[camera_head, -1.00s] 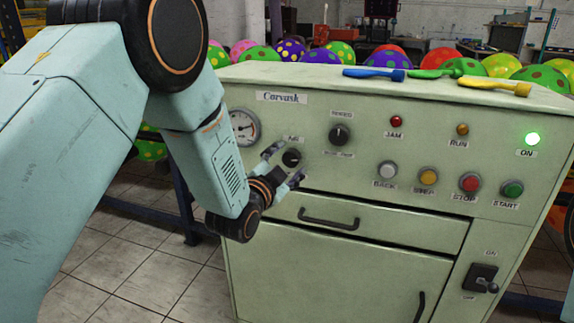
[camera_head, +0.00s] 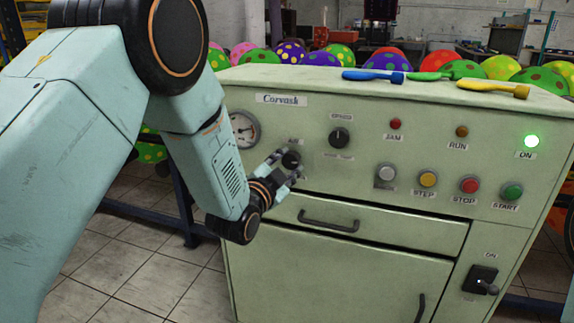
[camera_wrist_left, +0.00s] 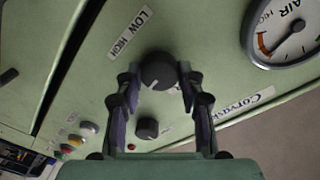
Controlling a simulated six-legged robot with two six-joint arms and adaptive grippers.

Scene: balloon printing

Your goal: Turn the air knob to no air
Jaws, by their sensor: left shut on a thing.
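The black air knob (camera_head: 291,159) is on the upper left of the pale green machine's front panel (camera_head: 350,183). My left gripper (camera_head: 282,164) is shut on this knob, with one finger on each side of it. In the left wrist view the air knob (camera_wrist_left: 158,71) sits between the two fingertips, below a LOW HIGH label (camera_wrist_left: 129,32). The round air gauge (camera_head: 244,128) is left of the knob and also shows in the left wrist view (camera_wrist_left: 290,33). My right gripper is not in view.
The speed knob (camera_head: 340,137) is close on the right. Further right are push buttons such as the red STOP button (camera_head: 470,185). A drawer handle (camera_head: 328,220) projects below. Deflated balloons (camera_head: 435,75) lie on top.

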